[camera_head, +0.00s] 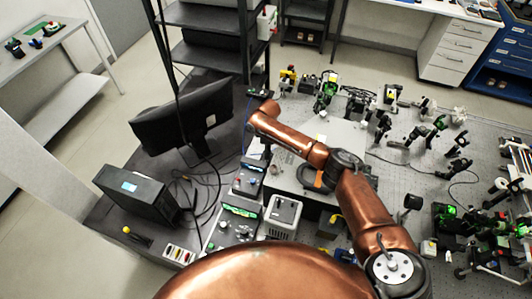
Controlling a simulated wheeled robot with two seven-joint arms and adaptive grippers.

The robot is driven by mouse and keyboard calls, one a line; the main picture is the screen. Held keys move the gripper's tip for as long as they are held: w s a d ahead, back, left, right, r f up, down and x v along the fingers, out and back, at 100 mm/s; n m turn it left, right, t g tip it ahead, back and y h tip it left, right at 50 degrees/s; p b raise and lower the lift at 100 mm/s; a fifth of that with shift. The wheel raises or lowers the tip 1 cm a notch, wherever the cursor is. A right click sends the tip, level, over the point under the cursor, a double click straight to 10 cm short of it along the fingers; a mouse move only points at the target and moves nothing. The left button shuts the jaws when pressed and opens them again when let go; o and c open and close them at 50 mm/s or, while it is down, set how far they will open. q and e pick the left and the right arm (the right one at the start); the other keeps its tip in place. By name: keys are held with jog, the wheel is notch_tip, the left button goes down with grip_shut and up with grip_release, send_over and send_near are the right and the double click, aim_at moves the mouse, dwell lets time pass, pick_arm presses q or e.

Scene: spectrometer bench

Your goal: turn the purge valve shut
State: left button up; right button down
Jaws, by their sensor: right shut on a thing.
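My right arm comes in from the bottom right, bends at the elbow and reaches left across the bench. My right gripper (266,149) is small and dark, below the copper wrist at the back of the dark desk. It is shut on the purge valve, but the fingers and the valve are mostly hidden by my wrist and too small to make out. How far the valve is turned cannot be told. My left gripper is not in view.
A black monitor (184,117) and a dark box with a lit display (136,194) stand left of my wrist. A small control box (249,181), a green-screen unit (236,212) and a grey-white unit (283,215) stand nearer. Optics crowd the perforated bench (408,165) at right.

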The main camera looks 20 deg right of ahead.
jog(key=shift+w+d+r, duration=0.15)
jog(key=shift+d, duration=0.05)
dwell(0.3)
jog(key=c, duration=1.9)
grip_release()
jog(key=shift+a, duration=0.1)
notch_tip(320, 180, up, 12)
